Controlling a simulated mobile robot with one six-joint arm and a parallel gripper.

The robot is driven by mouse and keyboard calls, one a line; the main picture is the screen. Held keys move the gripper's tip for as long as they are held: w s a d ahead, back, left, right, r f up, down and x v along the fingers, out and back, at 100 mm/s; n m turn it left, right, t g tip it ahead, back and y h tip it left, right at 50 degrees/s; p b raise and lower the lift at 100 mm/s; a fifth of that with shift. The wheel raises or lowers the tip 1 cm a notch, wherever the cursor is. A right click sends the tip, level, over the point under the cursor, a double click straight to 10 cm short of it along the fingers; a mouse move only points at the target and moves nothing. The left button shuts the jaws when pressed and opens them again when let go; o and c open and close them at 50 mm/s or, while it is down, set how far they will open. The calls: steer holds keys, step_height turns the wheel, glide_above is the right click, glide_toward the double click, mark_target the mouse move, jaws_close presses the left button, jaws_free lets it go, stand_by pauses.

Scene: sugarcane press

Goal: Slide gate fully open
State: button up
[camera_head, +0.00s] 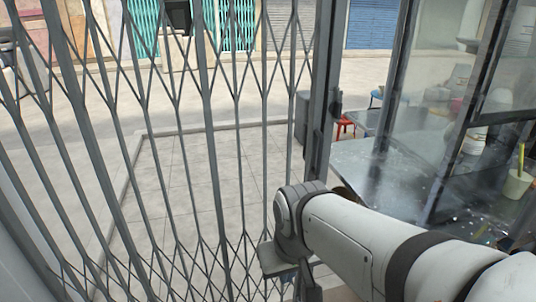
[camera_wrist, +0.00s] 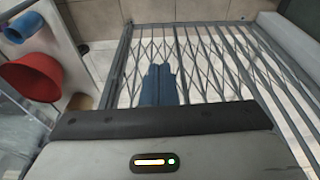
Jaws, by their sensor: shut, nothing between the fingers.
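The gate (camera_head: 208,110) is a grey metal folding lattice of upright bars and crossed strips. In the head view it stretches from the left edge to a thick upright post (camera_head: 322,90) right of centre. A small dark fitting (camera_head: 336,102) sits on that post. The lattice also fills the middle and right of the wrist view (camera_wrist: 185,23). My gripper (camera_wrist: 160,70) shows there as blue fingers, shut and empty, in front of the lattice bars. I cannot tell whether the fingertips touch a bar.
Right of the post stand a metal table (camera_head: 375,175) and a glass-sided cabinet (camera_head: 425,90), close to my arm. A red stool (camera_head: 345,125) is behind the post. Paved floor (camera_head: 180,175) lies clear beyond the gate. A red bowl-shaped object (camera_wrist: 32,78) is at the left of the wrist view.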

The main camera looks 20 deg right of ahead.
steer(key=shift+o, duration=0.7)
steer(key=shift+w, duration=0.15)
steer(key=shift+o, duration=1.4)
steer(key=w+d+r+t+h+p, duration=0.1)
steer(key=w+d+t, duration=0.2)
steer(key=w+d, duration=0.5)
steer(key=w+d+r+t+h+p, duration=0.1)
steer(key=w+d+t, duration=0.3)
steer(key=w, duration=0.9)
steer(key=d+r+h, duration=0.1)
steer(key=d, duration=0.2)
steer(key=shift+w+d+r+m+t+p, duration=0.15)
steer(key=shift+d+r+m+t+p, duration=0.15)
steer(key=shift+d+m+p, duration=0.1)
steer(key=n+t+y+p, duration=0.35)
steer(key=t+y, duration=0.25)
steer(key=t, duration=0.2)
glide_above(318, 170)
steer(key=shift+w+d+r+m+p, duration=0.25)
steer(key=shift+w+r+m+p, duration=0.1)
steer(key=shift+m+p, duration=0.1)
steer(key=shift+c, duration=0.3)
jaws_close()
